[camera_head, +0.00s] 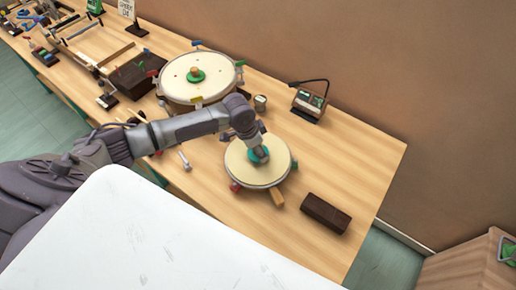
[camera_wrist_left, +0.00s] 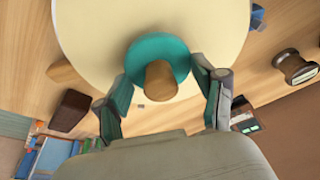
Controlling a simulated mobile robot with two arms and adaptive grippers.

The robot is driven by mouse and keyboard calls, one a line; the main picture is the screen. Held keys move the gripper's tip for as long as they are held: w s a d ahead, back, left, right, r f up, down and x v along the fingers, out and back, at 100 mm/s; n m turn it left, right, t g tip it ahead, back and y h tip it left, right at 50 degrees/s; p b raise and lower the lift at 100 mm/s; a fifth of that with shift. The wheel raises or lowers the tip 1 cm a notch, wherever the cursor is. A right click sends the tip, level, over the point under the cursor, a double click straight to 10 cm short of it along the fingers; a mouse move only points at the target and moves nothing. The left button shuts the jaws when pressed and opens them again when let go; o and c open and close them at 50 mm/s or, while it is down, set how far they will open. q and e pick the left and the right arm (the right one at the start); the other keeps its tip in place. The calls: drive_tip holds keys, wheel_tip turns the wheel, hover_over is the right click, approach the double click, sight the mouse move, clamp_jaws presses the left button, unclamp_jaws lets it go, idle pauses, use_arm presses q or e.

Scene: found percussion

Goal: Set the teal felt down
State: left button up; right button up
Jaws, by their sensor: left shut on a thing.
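The teal felt (camera_head: 257,154) is a round teal disc over the pale head of the smaller round drum (camera_head: 240,172). In the left wrist view the felt (camera_wrist_left: 150,50) has a wooden knob (camera_wrist_left: 161,80) standing up from it. The pale drum head (camera_wrist_left: 90,30) lies behind the felt. I cannot tell whether the felt touches the drum head. My right gripper is not in view.
A larger drum (camera_head: 180,82) with a green-and-orange centre stands behind my left arm. A dark brown block (camera_head: 325,213) lies right of the smaller drum. A small device (camera_head: 310,103) and a tin (camera_head: 260,103) stand behind. The table's right end (camera_head: 370,155) is clear.

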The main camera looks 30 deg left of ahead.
sight(249, 156)
use_arm(q)
drive_tip(key=shift+f, duration=0.7)
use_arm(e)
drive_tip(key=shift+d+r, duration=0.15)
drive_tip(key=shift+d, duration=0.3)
use_arm(q)
drive_tip(key=o, duration=1.1)
drive_tip(key=shift+f, duration=0.1)
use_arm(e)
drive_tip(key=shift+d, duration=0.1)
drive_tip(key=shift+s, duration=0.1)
use_arm(q)
drive_tip(key=b+v, duration=0.1)
drive_tip(key=v, duration=1.1)
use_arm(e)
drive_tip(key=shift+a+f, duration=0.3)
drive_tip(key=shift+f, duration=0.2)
use_arm(q)
drive_tip(key=shift+s, duration=0.1)
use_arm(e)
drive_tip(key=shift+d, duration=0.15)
